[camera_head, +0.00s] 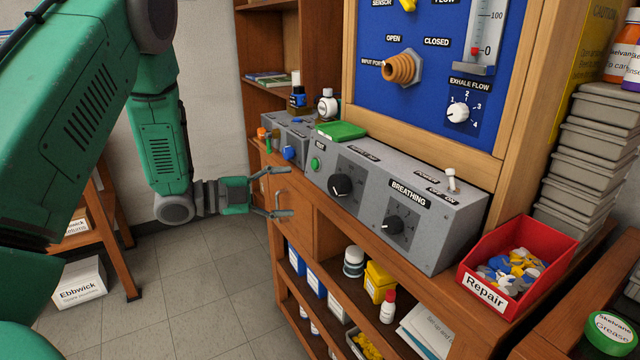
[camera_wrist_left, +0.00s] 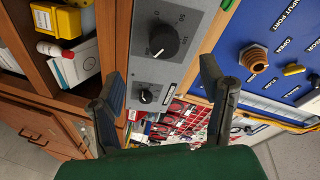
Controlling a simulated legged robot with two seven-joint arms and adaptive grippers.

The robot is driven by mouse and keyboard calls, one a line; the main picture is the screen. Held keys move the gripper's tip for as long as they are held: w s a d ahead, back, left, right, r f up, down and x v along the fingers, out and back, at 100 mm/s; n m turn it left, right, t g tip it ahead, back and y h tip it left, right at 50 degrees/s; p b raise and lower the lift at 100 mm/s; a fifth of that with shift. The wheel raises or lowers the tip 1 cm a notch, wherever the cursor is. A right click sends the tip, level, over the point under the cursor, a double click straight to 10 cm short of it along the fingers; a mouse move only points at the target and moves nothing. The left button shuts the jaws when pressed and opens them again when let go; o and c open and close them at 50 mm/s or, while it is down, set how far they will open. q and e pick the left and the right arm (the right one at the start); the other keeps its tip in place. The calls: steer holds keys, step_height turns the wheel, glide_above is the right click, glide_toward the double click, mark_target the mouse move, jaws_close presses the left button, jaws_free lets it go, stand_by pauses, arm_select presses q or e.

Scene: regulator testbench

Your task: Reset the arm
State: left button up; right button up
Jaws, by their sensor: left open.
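My green left arm comes in from the left in the head view. Its gripper (camera_head: 286,191) is open, with two thin fingers spread apart and nothing between them. In the picture it lies left of the grey control box (camera_head: 455,225) and overlaps the wooden cabinet's left edge; it appears clear of both. In the left wrist view the two dark fingers of the left gripper (camera_wrist_left: 158,82) stand wide apart, with the grey panel and its black knobs visible between and beyond them. My right gripper is in neither view.
A wooden bench (camera_head: 420,278) carries the control box, a green item (camera_head: 341,130) and a red Repair bin (camera_head: 520,265). A blue panel (camera_head: 430,75) with an orange port (camera_head: 402,68) stands behind. Grey trays (camera_head: 590,150) are stacked at right. Open floor (camera_head: 200,285) lies below the gripper.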

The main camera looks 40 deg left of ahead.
arm_select(q)
steer(key=s+d+f+n+g+y, duration=0.35)
steer(key=d+f+n, duration=0.2)
steer(key=f, duration=0.55)
steer(key=s+d+f+n+g+y, duration=0.2)
steer(key=s+d+f+n+y, duration=0.3)
steer(key=f, duration=0.6)
steer(key=s+d+f+n+g, duration=0.2)
steer(key=s+f+n+g, duration=0.2)
steer(key=s, duration=0.6)
steer(key=s+d+f+n+g, duration=0.3)
steer(key=s+f+n+g, duration=0.1)
steer(key=s, duration=0.7)
steer(key=shift+d+f, duration=0.3)
steer(key=shift+f, duration=0.5)
steer(key=shift+w, duration=0.15)
steer(key=shift+c, duration=0.4)
